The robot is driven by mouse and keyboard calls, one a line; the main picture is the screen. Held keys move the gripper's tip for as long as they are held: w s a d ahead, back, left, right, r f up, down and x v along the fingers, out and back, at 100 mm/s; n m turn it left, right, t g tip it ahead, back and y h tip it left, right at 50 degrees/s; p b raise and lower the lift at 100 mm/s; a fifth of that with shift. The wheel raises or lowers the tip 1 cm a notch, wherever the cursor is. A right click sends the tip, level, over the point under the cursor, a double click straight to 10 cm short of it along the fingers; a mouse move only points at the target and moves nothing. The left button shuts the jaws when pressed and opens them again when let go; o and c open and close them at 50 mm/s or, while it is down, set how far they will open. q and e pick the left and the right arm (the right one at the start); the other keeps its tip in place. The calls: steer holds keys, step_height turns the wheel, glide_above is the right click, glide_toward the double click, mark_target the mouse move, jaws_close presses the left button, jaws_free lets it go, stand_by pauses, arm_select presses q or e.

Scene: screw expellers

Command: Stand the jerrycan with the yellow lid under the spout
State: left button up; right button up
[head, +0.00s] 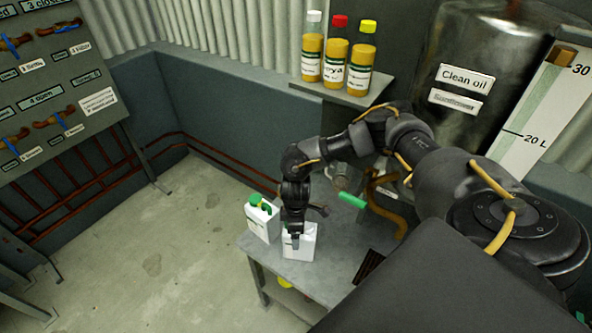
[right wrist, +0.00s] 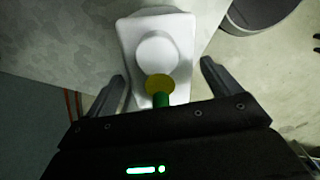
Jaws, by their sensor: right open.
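A white jerrycan (head: 302,250) stands on the small grey table, its top hidden by my right gripper (head: 294,238) in the head view. The right wrist view shows a white jerrycan (right wrist: 130,45) with a round white patch on top and a yellow disc with a green part near my gripper. My right gripper (right wrist: 165,82) is open, its fingers on either side of this jerrycan; contact cannot be told. A second white jerrycan (head: 262,225) with a green lid stands to the left. A tap with a green handle (head: 352,200) is behind, near the tank; its outlet is unclear. My left gripper is out of view.
The table (head: 325,280) has a dark grate (head: 369,266) at right. A yellow object (head: 285,282) shows below the tabletop. Three oil bottles (head: 337,60) stand on a shelf above. The clean oil tank (head: 480,50) is behind my right arm. Open floor lies left.

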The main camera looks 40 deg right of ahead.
step_height(320, 180, up, 12)
steer(key=shift+r+b, duration=0.1)
steer(key=shift+b, duration=0.5)
